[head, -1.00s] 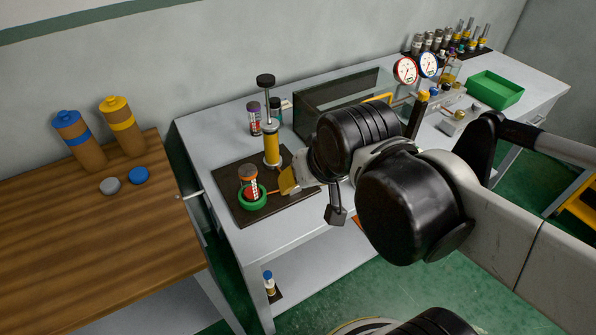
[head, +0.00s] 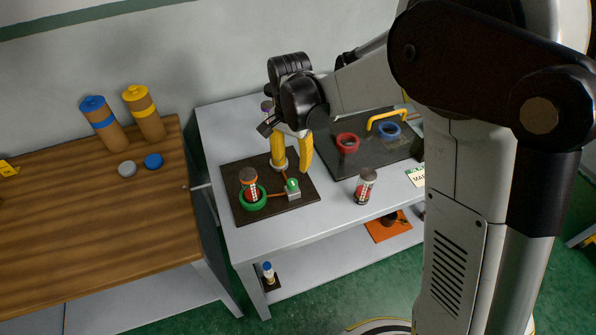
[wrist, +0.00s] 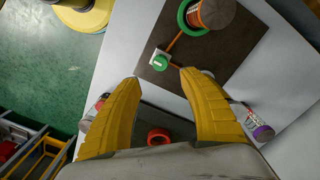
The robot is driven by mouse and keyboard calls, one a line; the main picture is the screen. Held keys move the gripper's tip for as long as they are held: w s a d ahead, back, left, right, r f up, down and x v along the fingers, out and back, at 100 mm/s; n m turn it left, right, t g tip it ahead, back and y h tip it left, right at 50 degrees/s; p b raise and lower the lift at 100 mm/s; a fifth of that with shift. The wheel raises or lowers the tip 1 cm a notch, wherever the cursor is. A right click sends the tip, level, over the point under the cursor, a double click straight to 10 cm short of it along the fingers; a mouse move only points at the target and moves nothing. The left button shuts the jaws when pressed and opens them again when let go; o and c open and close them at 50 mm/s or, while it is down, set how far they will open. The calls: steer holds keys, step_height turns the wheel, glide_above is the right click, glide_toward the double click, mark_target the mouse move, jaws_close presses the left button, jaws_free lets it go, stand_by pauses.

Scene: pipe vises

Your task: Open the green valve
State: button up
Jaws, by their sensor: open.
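The green valve is a small green knob (head: 293,185) on a grey block on the dark board (head: 242,178), joined by thin orange pipes. It also shows in the wrist view (wrist: 159,62), between and just beyond my fingertips. My gripper (head: 292,163) is open and empty, its yellow fingers pointing down above the board, behind the knob in the head view. The fingers (wrist: 160,77) look apart from the knob; the exact height gap is unclear. A jar (head: 249,180) stands in a green ring (head: 253,200) left of the knob. The yellow pump is mostly hidden behind my gripper.
A loose jar (head: 366,186) stands right of the board. A red ring (head: 347,142), a blue ring (head: 388,130) and a yellow handle (head: 386,117) are on a dark panel farther right. A wooden bench (head: 90,215) is at the left. The front bench strip is clear.

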mark_target(292, 182)
step_height(292, 182, down, 10)
steer(key=b, duration=0.2)
steer(key=shift+r+b, duration=0.1)
steer(key=shift+b, duration=0.25)
steer(key=shift+c, duration=0.3)
jaws_close()
